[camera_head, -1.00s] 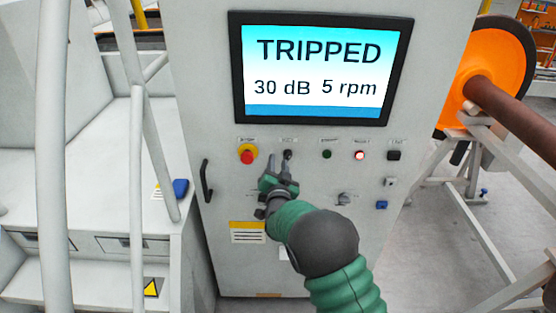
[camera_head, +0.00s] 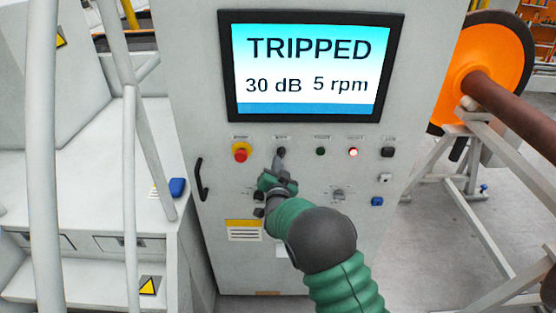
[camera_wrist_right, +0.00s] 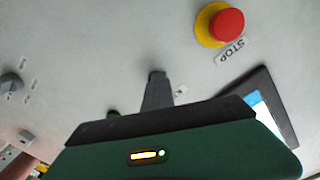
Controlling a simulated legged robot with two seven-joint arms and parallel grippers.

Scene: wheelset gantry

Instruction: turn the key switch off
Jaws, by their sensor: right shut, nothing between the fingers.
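The dark key switch (camera_head: 282,152) is in the top row of the grey panel, just right of the red stop button. My right gripper (camera_head: 277,161) is in front of the panel, its fingertips overlapping the switch's lower left edge in the head view. Its fingers are shut with nothing between them. Whether they touch the switch cannot be told. In the right wrist view the dark shut fingers (camera_wrist_right: 157,90) point at the panel, and the switch is not clearly visible behind them. My left gripper is not in view.
The red stop button on yellow (camera_head: 240,152) is close to the left; it also shows in the wrist view (camera_wrist_right: 225,24). A green button (camera_head: 320,151) and a lit red lamp (camera_head: 353,152) are to the right. The screen (camera_head: 312,68) above reads TRIPPED. A black handle (camera_head: 202,180) is at left.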

